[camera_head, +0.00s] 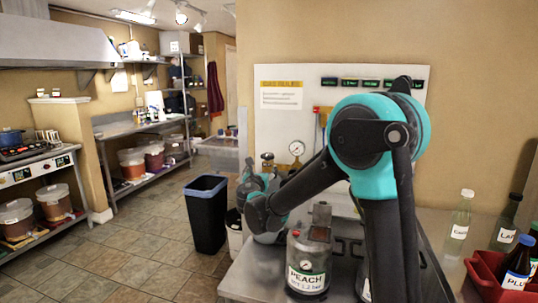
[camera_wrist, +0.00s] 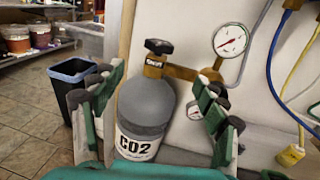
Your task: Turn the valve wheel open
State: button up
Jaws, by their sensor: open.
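A grey CO2 cylinder (camera_wrist: 145,100) with a white label stands upright against the white panel in the wrist view. Its black valve wheel (camera_wrist: 158,46) sits on top of a brass valve body (camera_wrist: 154,64). My gripper (camera_wrist: 158,88) is open, one finger on each side of the cylinder in the picture, with the wheel above and beyond the fingertips. Nothing is held; I cannot tell whether the fingers touch the cylinder. In the head view the wheel (camera_head: 267,156) shows just above my gripper (camera_head: 256,180), and my arm hides most of the cylinder.
A pressure gauge (camera_wrist: 230,40) is right of the valve, with blue and yellow hoses beside it. A PEACH keg (camera_head: 307,262) stands on the steel counter under my arm. A black bin (camera_head: 206,215) stands on the floor at left. Bottles and a red crate (camera_head: 490,285) are at right.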

aim_at(271, 157)
jog(key=w, duration=1.7)
jog(key=shift+w+d, duration=0.3)
jog(key=shift+d, duration=0.05)
jog(key=shift+c, duration=0.3)
jog(key=c, duration=1.1)
jog(key=shift+d+y, duration=0.1)
jog(key=shift+y, duration=0.2)
jog(key=n+y, duration=0.2)
jog(key=y, duration=0.1)
jog(key=shift+d+n+y, duration=0.15)
jog(key=shift+n+y, duration=0.25)
jog(key=shift+n+g+y, duration=0.75)
jog(key=shift+n+y, duration=0.4)
jog(key=shift+y, duration=0.5)
jog(key=shift+n+g+y, duration=0.75)
jog(key=shift+n+y, duration=0.4)
jog(key=shift+y, duration=0.8)
